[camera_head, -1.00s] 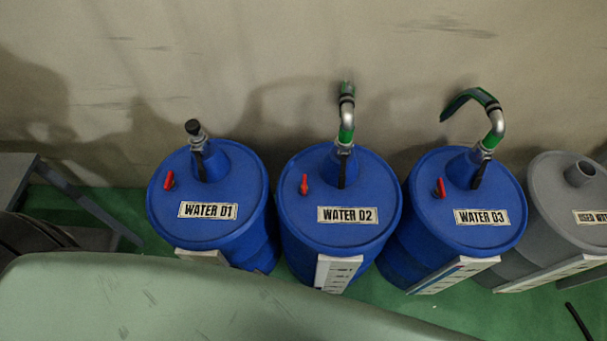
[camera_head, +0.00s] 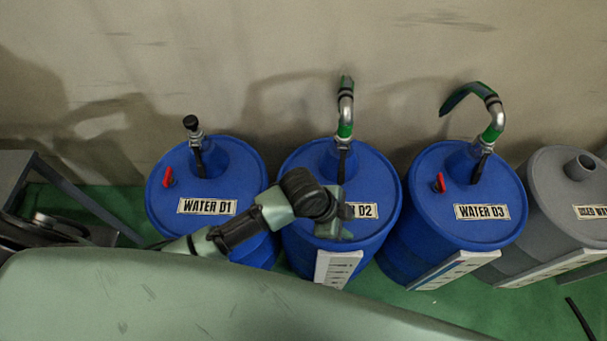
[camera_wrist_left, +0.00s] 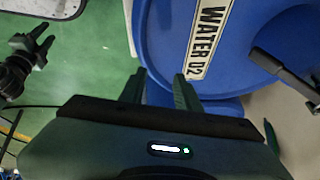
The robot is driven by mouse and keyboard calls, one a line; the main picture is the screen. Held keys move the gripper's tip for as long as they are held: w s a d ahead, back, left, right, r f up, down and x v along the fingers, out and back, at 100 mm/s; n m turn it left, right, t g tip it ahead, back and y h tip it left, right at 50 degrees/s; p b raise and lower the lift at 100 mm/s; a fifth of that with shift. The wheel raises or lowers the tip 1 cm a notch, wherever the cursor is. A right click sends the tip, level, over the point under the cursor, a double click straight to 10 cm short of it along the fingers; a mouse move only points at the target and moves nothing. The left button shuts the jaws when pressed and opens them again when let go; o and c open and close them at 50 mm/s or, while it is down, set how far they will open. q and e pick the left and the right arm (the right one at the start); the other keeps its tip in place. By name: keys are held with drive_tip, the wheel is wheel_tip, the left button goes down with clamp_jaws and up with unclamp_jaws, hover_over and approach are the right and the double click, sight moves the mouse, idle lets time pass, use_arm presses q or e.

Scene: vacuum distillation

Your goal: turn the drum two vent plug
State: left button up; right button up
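Drum two is the blue drum (camera_head: 372,238) labelled WATER D2, second from the left in the head view. It also shows in the wrist view (camera_wrist_left: 165,35), with its label (camera_wrist_left: 207,40). Its red vent plug is hidden behind my left arm in the head view and does not show in the wrist view. My left gripper (camera_head: 340,216) is over the front part of the drum top and covers part of the label. In the wrist view its two fingers (camera_wrist_left: 158,88) are apart with nothing between them. My right gripper is not recognisable in the head view.
Blue drums D1 (camera_head: 235,185) and D3 (camera_head: 430,210) stand on either side, a grey drum (camera_head: 555,205) at right. A pipe (camera_head: 345,110) rises from drum two near the wall. A dark pronged part (camera_wrist_left: 22,62) in the wrist view may be my right gripper.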

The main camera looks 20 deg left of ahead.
use_arm(q)
drive_tip(key=w+a+r+m+g+y, duration=0.1)
drive_tip(key=w+a+m, duration=0.3)
drive_tip(key=a+m, duration=0.1)
drive_tip(key=w+a+r+m+y, duration=0.2)
drive_tip(key=w+a+m, duration=0.2)
drive_tip(key=m, duration=0.1)
drive_tip(key=w+a+r+m+g+y, duration=0.1)
drive_tip(key=w+a+m+y, duration=0.1)
drive_tip(key=a+m, duration=0.3)
drive_tip(key=shift+w+a+r+m+g, duration=0.15)
drive_tip(key=shift+w+m, duration=0.15)
drive_tip(key=shift+w, duration=0.15)
drive_tip(key=shift+w+a+m+g, duration=0.15)
drive_tip(key=shift+w+m, duration=0.15)
drive_tip(key=shift+w, duration=0.15)
wheel_tip(320, 180, down, 8)
drive_tip(key=shift+r, duration=0.25)
clamp_jaws()
